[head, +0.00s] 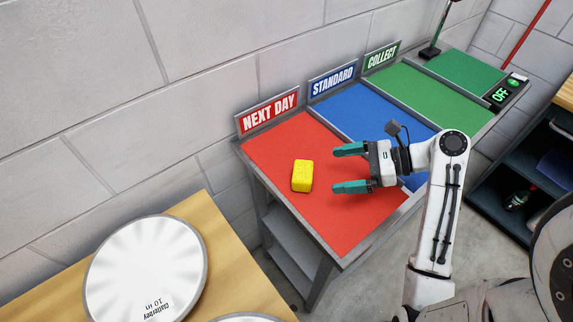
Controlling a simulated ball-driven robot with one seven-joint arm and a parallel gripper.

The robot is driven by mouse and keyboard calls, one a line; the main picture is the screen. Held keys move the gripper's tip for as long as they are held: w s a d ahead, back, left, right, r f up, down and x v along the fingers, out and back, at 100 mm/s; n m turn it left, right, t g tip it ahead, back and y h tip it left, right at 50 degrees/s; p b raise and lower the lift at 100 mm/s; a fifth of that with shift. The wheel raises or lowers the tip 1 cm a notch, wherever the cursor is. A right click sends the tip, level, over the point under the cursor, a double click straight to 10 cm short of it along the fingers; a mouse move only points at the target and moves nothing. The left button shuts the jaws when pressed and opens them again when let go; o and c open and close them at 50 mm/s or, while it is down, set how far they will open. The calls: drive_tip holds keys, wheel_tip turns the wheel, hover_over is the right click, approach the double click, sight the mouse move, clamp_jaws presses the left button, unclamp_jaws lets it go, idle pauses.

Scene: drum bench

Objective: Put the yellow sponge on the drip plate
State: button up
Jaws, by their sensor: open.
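The yellow sponge (302,176) lies on the red "NEXT DAY" section (345,228) of the sorting bench. My gripper (350,168) is to the right of the sponge, with its two teal fingers spread and pointing left toward it. Nothing is between the fingers, and a gap shows between the fingertips and the sponge. I cannot make out anything that is clearly a drip plate. A round white disc with a grey rim (146,272) and printed writing lies on the wooden table at lower left.
The blue "STANDARD" section (355,112) and green "COLLECT" section (425,93) are empty. A box reading "OFF" (507,92) sits at the bench's far right. The wooden table (215,245) is at lower left, with part of another round disc (245,318). Dark shelves (520,180) stand right.

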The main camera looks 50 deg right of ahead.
sight(309, 171)
drive_tip(key=x, duration=0.6)
drive_tip(key=shift+r, duration=0.1)
drive_tip(key=x, duration=0.5)
drive_tip(key=shift+d, duration=0.25)
drive_tip(key=c, duration=1)
drive_tip(key=shift+r, duration=0.1)
